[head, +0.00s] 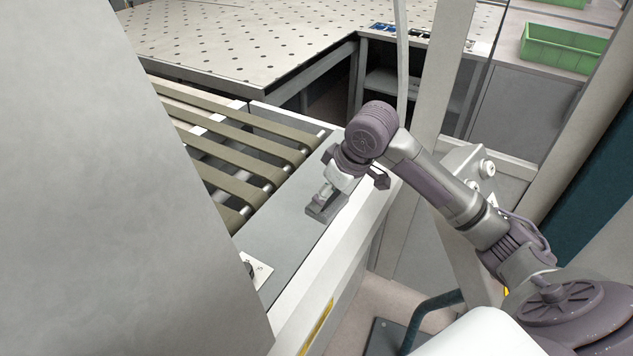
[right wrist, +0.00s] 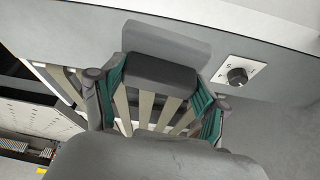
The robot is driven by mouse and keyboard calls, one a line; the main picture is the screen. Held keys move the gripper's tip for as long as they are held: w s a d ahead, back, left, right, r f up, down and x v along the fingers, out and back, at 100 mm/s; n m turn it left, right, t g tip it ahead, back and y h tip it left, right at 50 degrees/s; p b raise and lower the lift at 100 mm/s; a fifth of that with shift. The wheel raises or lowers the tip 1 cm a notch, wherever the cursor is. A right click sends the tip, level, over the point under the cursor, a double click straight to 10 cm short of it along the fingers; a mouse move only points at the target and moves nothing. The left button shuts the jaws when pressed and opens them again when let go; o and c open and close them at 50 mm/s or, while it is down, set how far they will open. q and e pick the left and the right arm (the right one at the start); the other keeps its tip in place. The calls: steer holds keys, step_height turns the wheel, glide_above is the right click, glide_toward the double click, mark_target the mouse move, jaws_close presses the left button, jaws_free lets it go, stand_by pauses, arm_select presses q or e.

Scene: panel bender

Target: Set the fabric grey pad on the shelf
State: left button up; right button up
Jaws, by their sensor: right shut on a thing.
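My right gripper (head: 333,186) reaches in from the right in the head view, low over the grey ledge (head: 290,250) beside the belts. In the right wrist view my right gripper (right wrist: 160,82) has its green-sided fingers on both ends of a dark grey pad (right wrist: 161,70). The pad also shows in the head view as a small grey block (head: 322,209) under the gripper. A darker patch, perhaps its shadow, lies behind it on the ledge. I cannot tell whether the pad touches the ledge. No separate shelf can be told for sure. My left gripper is not in view.
Tan belts (head: 235,150) on rollers run beside the ledge. A knob plate (right wrist: 237,75) sits on the ledge, near the large grey panel (head: 110,190) that blocks the left. A perforated table (head: 250,40) and a green bin (head: 562,46) stand behind.

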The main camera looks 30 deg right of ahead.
steer(key=d, duration=0.2)
steer(key=w+d+r+n+p, duration=0.1)
steer(key=shift+w+d+r, duration=0.1)
steer(key=shift+d, duration=0.2)
steer(key=shift+w+a, duration=0.1)
steer(key=shift+w, duration=0.1)
steer(key=w+a+f+p, duration=0.2)
steer(key=w+a+f, duration=0.1)
steer(key=w+a, duration=0.1)
steer(key=w+a+f+p, duration=0.1)
steer(key=w+a+f, duration=0.2)
steer(key=w+f, duration=0.1)
steer(key=shift+w+a+p, duration=0.1)
steer(key=shift+a+p, duration=0.25)
steer(key=shift+p, duration=0.05)
step_height(320, 180, down, 3)
steer(key=shift+f+p, duration=0.1)
steer(key=shift+p, duration=0.65)
steer(key=shift+f, duration=0.45)
steer(key=shift+f, duration=0.1)
steer(key=o, duration=1.2)
steer(key=shift+o, duration=0.2)
